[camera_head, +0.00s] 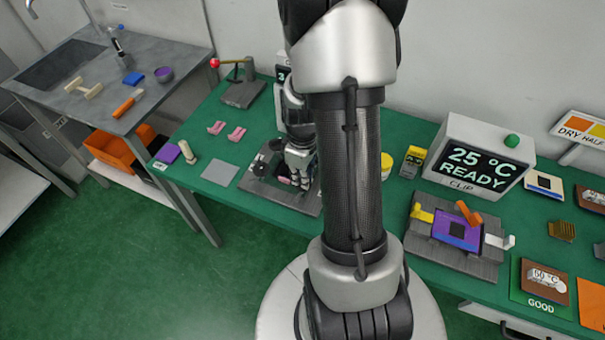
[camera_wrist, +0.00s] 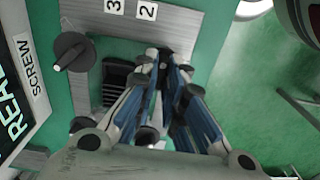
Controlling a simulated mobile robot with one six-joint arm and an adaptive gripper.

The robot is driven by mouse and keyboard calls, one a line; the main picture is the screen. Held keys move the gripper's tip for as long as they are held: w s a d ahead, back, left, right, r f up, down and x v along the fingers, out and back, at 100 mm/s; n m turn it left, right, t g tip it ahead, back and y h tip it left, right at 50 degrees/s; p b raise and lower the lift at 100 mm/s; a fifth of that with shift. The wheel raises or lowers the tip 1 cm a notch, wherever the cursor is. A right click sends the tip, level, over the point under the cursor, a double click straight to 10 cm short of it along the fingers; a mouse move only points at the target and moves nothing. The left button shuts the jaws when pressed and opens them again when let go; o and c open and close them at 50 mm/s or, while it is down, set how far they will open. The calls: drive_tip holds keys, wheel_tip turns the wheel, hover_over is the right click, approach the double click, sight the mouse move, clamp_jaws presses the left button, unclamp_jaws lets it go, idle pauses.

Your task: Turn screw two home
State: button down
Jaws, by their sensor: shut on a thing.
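The screw fixture is a grey metal plate (camera_wrist: 190,22) with white labels 3 and 2 in the wrist view. In the head view the fixture plate (camera_head: 258,189) lies on the green bench, partly behind my arm. My gripper (camera_wrist: 160,58) points down at the plate beside label 2 (camera_wrist: 147,12). It is shut on screw two, whose head is mostly hidden between the fingertips. Another screw with a black knob (camera_wrist: 72,50) stands left of my gripper, near label 3 (camera_wrist: 115,6). My gripper (camera_head: 299,172) also shows low over the fixture in the head view.
A display reading READY (camera_head: 476,160) stands on the bench at the right, behind a clip fixture (camera_head: 452,258). A red-tipped lever fixture (camera_head: 240,85) stands at the back left. Pink parts (camera_head: 227,131) and a grey pad (camera_head: 220,173) lie left of the screw fixture.

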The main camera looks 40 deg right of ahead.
drive_tip(key=m+p, duration=0.1)
drive_tip(key=m, duration=1.2)
drive_tip(key=shift+m+p, duration=0.35)
drive_tip(key=shift+m, duration=0.05)
drive_tip(key=m, duration=0.6)
drive_tip(key=m+p, duration=0.1)
drive_tip(key=m, duration=0.5)
drive_tip(key=shift+m, duration=0.3)
drive_tip(key=c, duration=1.7)
unclamp_jaws()
wheel_tip(320, 180, up, 12)
